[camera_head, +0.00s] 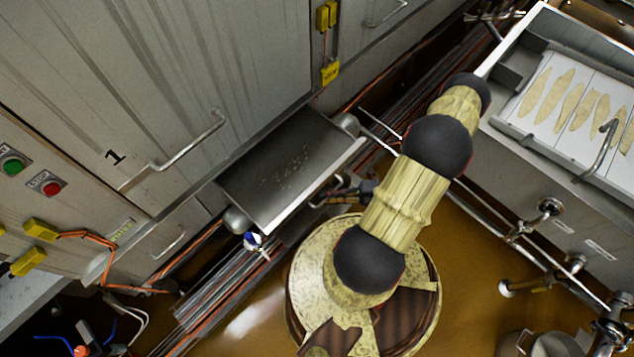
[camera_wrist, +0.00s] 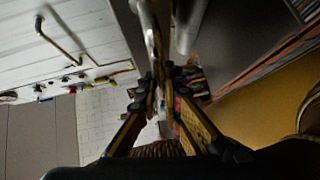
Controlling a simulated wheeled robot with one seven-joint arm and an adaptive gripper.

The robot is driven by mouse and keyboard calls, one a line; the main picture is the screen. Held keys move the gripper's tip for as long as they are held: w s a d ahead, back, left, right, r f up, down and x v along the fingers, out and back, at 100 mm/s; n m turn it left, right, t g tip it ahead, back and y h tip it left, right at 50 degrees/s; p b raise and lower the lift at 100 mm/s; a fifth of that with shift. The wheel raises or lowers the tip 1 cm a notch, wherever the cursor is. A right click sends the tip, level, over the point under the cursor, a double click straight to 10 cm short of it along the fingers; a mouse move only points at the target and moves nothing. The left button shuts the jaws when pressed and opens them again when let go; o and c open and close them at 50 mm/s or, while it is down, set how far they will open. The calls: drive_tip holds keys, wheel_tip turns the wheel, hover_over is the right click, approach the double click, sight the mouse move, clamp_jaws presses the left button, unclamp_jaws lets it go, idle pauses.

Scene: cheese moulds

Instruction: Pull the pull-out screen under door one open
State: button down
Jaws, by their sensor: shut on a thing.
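Door one (camera_head: 165,95) is a grey panel marked 1 with a bar handle, and it is closed. Below it the pull-out screen (camera_head: 270,190), a dark tray with pale crumbs on it, sticks out from the cabinet over the floor. My gripper (camera_head: 345,188) is at the screen's front edge, partly hidden by my arm. In the wrist view my gripper (camera_wrist: 163,88) has its fingers closed around a shiny metal bar (camera_wrist: 150,30), which looks like the screen's handle. The exact contact is dark and hard to make out.
A white-lined vat (camera_head: 500,125) with pale pieces stands at the right, with pipes and valves below. Rails and orange cables (camera_head: 195,310) run under the cabinet. A green and red button panel (camera_head: 30,175) is at the left. Brown floor (camera_head: 490,270) lies open between.

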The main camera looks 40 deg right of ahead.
drive_tip(key=shift+s, duration=0.7)
drive_tip(key=c, duration=2.2)
unclamp_jaws()
drive_tip(key=v, duration=1.2)
